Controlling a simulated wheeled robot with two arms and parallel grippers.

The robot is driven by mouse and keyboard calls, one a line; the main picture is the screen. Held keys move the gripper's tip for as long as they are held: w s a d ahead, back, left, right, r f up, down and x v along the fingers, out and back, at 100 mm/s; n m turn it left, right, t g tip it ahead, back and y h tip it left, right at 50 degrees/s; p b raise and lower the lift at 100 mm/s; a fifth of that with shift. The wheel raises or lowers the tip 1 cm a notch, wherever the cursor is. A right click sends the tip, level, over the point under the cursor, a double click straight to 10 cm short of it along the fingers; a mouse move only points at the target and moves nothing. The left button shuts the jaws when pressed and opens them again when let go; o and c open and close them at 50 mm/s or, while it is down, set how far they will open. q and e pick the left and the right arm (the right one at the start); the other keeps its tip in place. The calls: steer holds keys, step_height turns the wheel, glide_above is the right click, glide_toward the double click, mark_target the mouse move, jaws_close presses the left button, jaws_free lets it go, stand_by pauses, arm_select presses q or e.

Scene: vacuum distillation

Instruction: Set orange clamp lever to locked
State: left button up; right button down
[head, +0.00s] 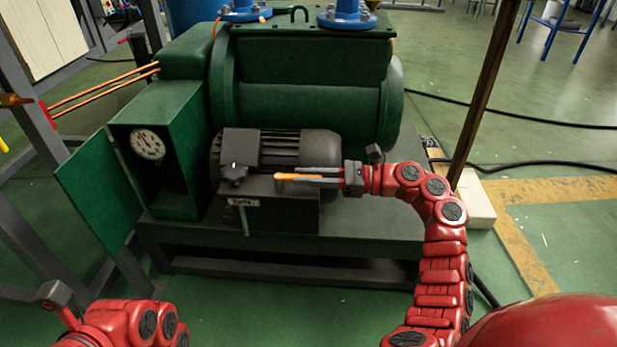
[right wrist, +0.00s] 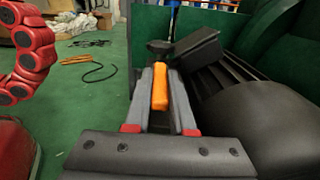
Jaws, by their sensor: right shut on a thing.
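The orange clamp lever (head: 287,177) shows in the head view as a short orange bar in front of the black motor. In the right wrist view the orange lever (right wrist: 160,90) lies lengthwise between the two grey fingers, with a dark fitting behind its far end. My right gripper (head: 300,175) reaches in from the right and is shut on the lever. The fingers hide part of it in the head view. My left arm shows at the bottom left of the head view, but its fingers are out of sight.
A black motor (head: 285,150) and green tank (head: 310,95) sit behind the lever. A black star knob (head: 234,173) is left of it, above a small dark box. A gauge (head: 148,144) stands in an open green cabinet. Cables cross the floor at right.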

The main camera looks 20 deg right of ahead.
arm_select(q)
steer(key=shift+s, duration=0.15)
arm_select(e)
steer(key=c, duration=0.8)
jaws_free()
steer(key=shift+o, duration=0.2)
